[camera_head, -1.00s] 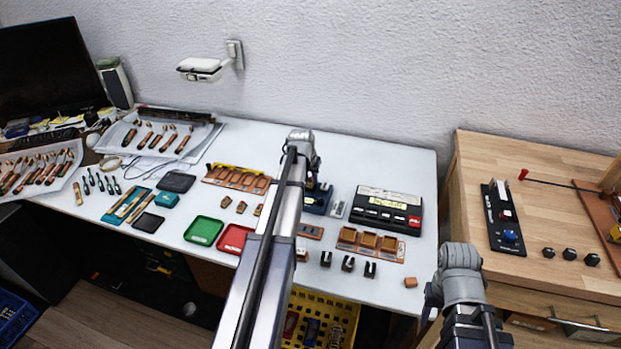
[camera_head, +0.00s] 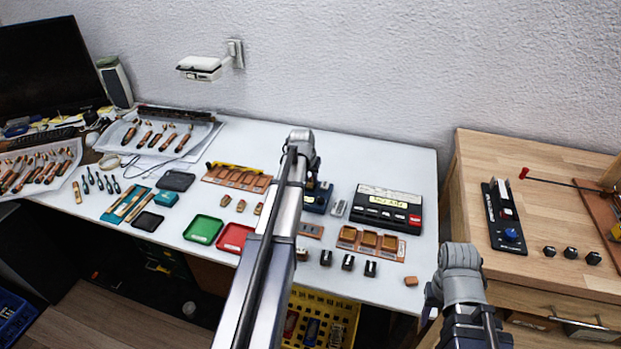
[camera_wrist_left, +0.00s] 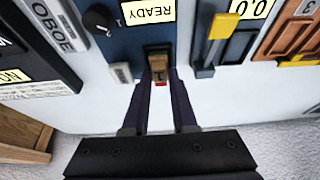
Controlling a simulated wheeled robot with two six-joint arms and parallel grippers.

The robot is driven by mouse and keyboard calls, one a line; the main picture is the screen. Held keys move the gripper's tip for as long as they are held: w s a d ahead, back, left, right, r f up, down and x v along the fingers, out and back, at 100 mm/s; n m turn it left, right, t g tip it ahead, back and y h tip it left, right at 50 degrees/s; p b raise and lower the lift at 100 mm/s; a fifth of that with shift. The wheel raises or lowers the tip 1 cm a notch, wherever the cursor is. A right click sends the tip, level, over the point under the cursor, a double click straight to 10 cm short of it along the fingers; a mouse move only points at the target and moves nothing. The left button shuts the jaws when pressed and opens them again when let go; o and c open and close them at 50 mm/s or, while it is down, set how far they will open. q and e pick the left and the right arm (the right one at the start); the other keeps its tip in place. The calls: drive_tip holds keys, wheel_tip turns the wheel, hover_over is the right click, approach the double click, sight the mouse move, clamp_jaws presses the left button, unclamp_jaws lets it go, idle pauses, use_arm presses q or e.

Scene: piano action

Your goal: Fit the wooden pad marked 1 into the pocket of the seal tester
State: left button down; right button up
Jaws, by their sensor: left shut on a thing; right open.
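The wooden pad (camera_wrist_left: 158,73) is a small brown block between the fingertips of my left gripper (camera_wrist_left: 160,86) in the left wrist view. My left gripper is shut on it. The pad is at the dark pocket (camera_wrist_left: 157,50) of the blue seal tester (camera_wrist_left: 128,40), which has a READY display. I cannot tell how deep the pad sits, and the mark on it is too small to read. In the head view the seal tester (camera_head: 320,198) is partly hidden behind my left arm. My right gripper (camera_head: 432,301) is open and empty at the table's front right.
A black device (camera_head: 388,208) stands right of the tester. A rack of wooden pads (camera_head: 372,243) and several dark blocks (camera_head: 348,262) lie in front. Green (camera_head: 203,229) and red (camera_head: 235,238) trays are to the left. The white table (camera_head: 385,165) is clear behind the devices.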

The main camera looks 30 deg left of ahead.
idle(0.4)
use_arm(q)
drive_tip(key=c, duration=0.6)
unclamp_jaws()
drive_tip(key=shift+c, duration=0.2)
drive_tip(key=shift+r, duration=0.1)
drive_tip(key=shift+r+p, duration=3.45)
drive_tip(key=shift+p, duration=0.1)
drive_tip(key=shift+f, duration=0.1)
drive_tip(key=s+d+m+g, duration=0.15)
drive_tip(key=s+d, duration=0.35)
drive_tip(key=d, duration=0.6)
drive_tip(key=s+d+m+g, duration=0.15)
drive_tip(key=s+d, duration=0.35)
drive_tip(key=d, duration=0.7)
drive_tip(key=s+d+m+g+p, duration=0.1)
drive_tip(key=s+d+m, duration=0.2)
drive_tip(key=s+d, duration=1.1)
drive_tip(key=s, duration=0.3)
drive_tip(key=shift+g+p, duration=0.3)
